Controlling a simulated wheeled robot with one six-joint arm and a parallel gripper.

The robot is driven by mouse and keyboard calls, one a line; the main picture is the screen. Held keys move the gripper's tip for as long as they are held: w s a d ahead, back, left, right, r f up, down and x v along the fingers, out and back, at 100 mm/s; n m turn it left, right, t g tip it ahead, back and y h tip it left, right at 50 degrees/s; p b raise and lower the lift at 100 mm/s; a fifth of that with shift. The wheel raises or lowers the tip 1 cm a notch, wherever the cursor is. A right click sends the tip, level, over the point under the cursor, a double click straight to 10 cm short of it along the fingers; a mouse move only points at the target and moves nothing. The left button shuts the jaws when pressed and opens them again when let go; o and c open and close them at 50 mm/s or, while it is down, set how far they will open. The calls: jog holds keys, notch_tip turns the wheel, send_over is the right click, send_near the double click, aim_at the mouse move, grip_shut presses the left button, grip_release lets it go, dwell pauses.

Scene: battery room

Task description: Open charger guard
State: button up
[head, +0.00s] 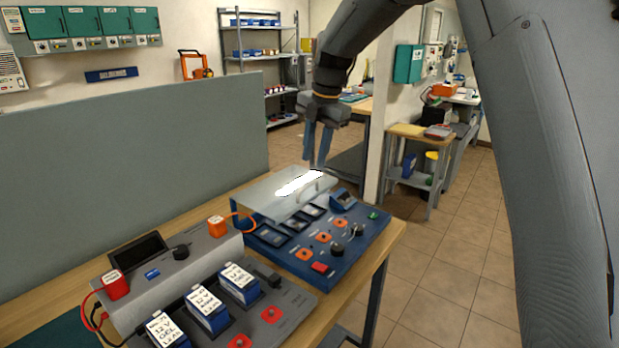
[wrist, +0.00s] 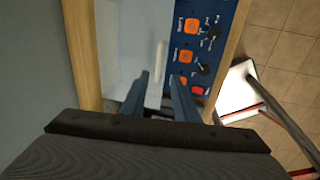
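The charger guard (head: 262,197) is a pale, shiny flat panel over the back part of the blue charger (head: 345,262). Its front edge leaves several dark bays showing below it. A pale bar handle (head: 319,183) is at the guard's right end; the handle also shows in the wrist view (wrist: 160,55). My gripper (head: 314,164) points down just above that end. In the wrist view my gripper (wrist: 160,77) has its two fingers apart, with the handle lined up between them. I cannot tell whether either finger touches it.
A grey charging unit (head: 205,255) with white-labelled batteries (head: 205,308) stands left of the blue charger on the wooden bench. A grey partition (head: 130,165) rises behind. The floor (head: 455,260) to the right is open.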

aim_at(308, 185)
jog(key=f+p, duration=0.1)
jog(key=f, duration=0.1)
jog(key=a+f, duration=0.1)
jog(key=f, duration=0.2)
jog(key=w+f+p, duration=0.1)
jog(key=f, duration=0.1)
jog(key=shift+a+f+p, duration=0.2)
jog(key=shift+f+p, duration=0.05)
jog(key=shift+p, duration=0.05)
grip_shut()
